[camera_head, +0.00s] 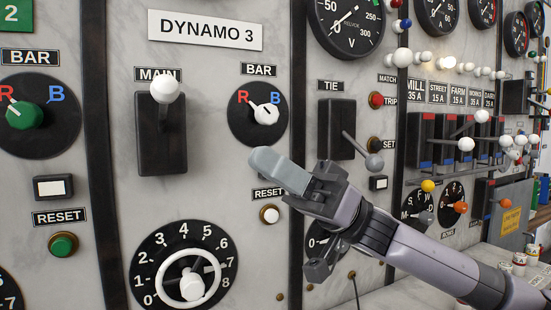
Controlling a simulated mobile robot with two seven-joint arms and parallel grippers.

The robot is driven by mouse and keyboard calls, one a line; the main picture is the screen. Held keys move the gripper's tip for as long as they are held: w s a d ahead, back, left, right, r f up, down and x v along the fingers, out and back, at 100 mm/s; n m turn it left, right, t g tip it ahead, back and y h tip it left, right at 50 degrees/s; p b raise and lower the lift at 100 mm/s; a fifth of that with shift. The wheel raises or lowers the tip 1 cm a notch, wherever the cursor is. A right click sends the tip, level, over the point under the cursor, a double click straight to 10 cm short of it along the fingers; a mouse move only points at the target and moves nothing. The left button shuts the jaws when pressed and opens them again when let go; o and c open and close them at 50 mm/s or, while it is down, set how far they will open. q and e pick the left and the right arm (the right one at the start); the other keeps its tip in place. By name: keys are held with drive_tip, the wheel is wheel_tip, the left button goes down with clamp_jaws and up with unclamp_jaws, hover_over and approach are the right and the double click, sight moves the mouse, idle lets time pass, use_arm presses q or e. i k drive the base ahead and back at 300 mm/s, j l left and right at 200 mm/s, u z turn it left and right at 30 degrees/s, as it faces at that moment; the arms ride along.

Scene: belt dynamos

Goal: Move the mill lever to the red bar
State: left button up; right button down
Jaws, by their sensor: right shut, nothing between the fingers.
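The MILL 35 A label (416,91) is on the right panel. Below it is a dark switch block (420,140), with a thin red strip (427,117) at its top and a blue strip at its foot. Grey rods with white knobs (466,144) stick out from this row of blocks. I cannot tell for sure which rod is the mill lever. My right gripper (264,163) is shut and empty. It points left in front of the DYNAMO 3 panel, well left of the mill switch. My left gripper is not in view.
Nearer stand the MAIN lever with a white knob (165,90), the BAR dial (258,113), the TIE lever with a grey knob (374,162) and a white handwheel (186,288). White knobs also stick out above the mill row. Small cups (519,262) stand at lower right.

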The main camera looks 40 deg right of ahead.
sight(466, 143)
drive_tip(key=k, duration=1)
